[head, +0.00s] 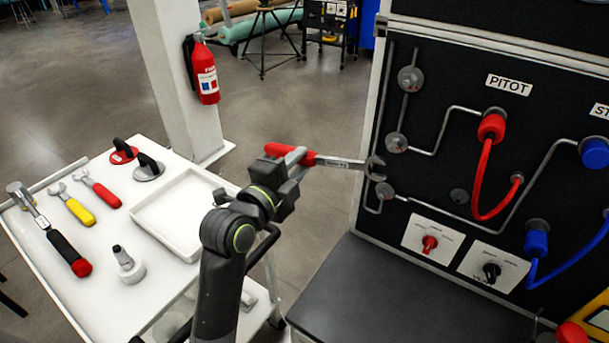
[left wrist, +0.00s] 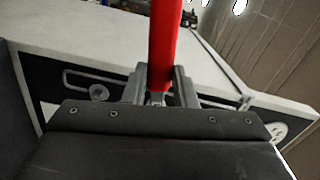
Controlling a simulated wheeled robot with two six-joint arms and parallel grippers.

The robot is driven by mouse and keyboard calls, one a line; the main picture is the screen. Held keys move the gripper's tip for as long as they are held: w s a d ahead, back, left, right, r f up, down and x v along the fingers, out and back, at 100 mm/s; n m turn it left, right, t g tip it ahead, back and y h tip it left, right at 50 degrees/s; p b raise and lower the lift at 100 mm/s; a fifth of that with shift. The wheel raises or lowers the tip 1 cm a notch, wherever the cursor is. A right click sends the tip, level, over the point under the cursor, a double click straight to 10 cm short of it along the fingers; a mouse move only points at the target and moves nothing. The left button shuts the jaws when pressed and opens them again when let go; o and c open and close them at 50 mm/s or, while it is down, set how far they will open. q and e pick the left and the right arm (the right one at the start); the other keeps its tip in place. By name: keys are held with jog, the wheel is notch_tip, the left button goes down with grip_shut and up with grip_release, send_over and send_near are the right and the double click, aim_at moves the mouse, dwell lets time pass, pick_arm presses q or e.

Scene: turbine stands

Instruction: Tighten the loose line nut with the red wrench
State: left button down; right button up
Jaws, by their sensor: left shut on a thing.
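My left gripper (head: 293,157) is shut on the red handle of a wrench (head: 338,163), held off the cart near the black panel. The handle (left wrist: 165,45) also stands between the fingers in the left wrist view. The wrench points right, and its open steel jaw is at the panel's left edge, between a round line fitting (head: 396,143) above and a line nut (head: 385,190) below. I cannot tell whether the jaw touches either. Another round fitting (head: 411,79) sits higher on the line. Which nut is loose cannot be seen. My right gripper is not in view.
The white cart (head: 110,290) holds another red-handled wrench (head: 97,190), a yellow-handled wrench (head: 74,208), a black-and-red-handled tool (head: 64,246) and an empty tray (head: 176,212). A red hose (head: 481,180) and a blue hose (head: 572,264) loop out from the panel. A black ledge (head: 390,295) lies below.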

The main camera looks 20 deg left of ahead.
aim_at(311, 152)
pick_arm(q)
jog(key=shift+w+d+r, duration=0.15)
jog(key=shift+w+r, duration=0.05)
jog(key=shift+r, duration=0.05)
jog(key=shift+x, duration=1.9)
jog(key=shift+w+d, duration=0.1)
jog(key=shift+w, duration=0.05)
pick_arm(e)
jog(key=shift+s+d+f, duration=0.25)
pick_arm(q)
jog(key=shift+w+d, duration=0.1)
jog(key=shift+w, duration=0.25)
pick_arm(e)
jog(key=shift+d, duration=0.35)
pick_arm(q)
jog(key=shift+w+b, duration=0.1)
jog(key=shift+b, duration=0.2)
